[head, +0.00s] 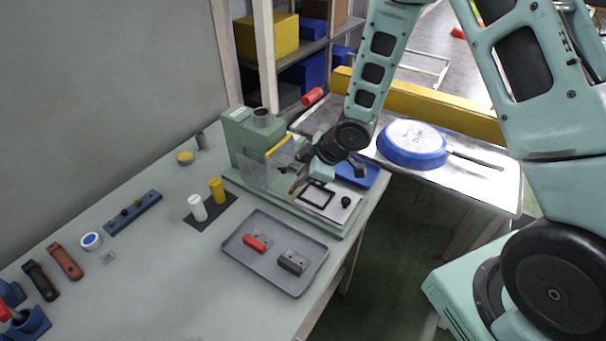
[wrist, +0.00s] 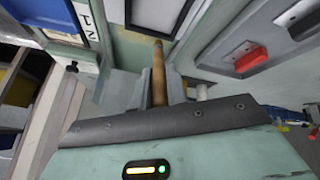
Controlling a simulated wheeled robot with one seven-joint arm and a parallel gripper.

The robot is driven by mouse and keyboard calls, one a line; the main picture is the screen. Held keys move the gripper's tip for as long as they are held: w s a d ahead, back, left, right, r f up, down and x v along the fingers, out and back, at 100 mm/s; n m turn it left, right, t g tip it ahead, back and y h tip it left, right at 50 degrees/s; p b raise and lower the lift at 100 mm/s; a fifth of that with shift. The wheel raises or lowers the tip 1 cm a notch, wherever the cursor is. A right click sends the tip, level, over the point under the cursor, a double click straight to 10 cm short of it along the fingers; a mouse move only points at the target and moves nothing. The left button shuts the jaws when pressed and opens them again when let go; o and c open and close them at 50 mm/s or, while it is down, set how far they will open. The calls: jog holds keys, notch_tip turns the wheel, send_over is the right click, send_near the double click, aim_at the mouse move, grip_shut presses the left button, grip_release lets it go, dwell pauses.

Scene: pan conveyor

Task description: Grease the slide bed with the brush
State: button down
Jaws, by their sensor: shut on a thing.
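My gripper (wrist: 158,92) is shut on a brush, whose round brown wooden handle (wrist: 159,70) sticks out between the fingers in the wrist view. Its bristles cannot be made out. In the head view my gripper (head: 298,184) is low over the green machine, beside its clear guard. The slide bed (head: 336,212) is the pale plate at the machine's front, with a black square frame and a black knob. The black frame (wrist: 158,14) also shows in the wrist view, just beyond the handle. I cannot tell whether the brush touches the bed.
A grey tray (head: 268,283) holds a red block and a dark block in front of the machine. White (head: 198,208) and yellow (head: 217,191) cylinders stand left of it. A blue tray (head: 357,174) lies behind the bed. A blue pan (head: 412,146) is on the metal table at right.

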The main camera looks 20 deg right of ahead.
jog(key=shift+w+d, duration=0.25)
jog(key=shift+d, duration=0.1)
jog(key=shift+d, duration=0.1)
jog(key=shift+w+d+p, duration=0.75)
jog(key=shift+d+p, duration=0.2)
jog(key=shift+w+d+p, duration=0.75)
jog(key=shift+d+p, duration=0.2)
jog(key=shift+s+a+f+b, duration=0.1)
jog(key=shift+s+a+b, duration=0.15)
jog(key=shift+a+b, duration=0.35)
jog(key=shift+s+a+r+b, duration=0.1)
jog(key=shift+s+a+b, duration=0.25)
jog(key=shift+a, duration=0.6)
jog(key=shift+s+a+r+b, duration=0.1)
jog(key=shift+a+b, duration=0.35)
jog(key=shift+a, duration=0.55)
jog(key=shift+s+a+b, duration=0.25)
jog(key=shift+a+b, duration=0.15)
jog(key=shift+a, duration=0.55)
jog(key=shift+w+d+p, duration=0.5)
jog(key=shift+d+p, duration=0.05)
jog(key=shift+d, duration=0.2)
jog(key=shift+d, duration=0.1)
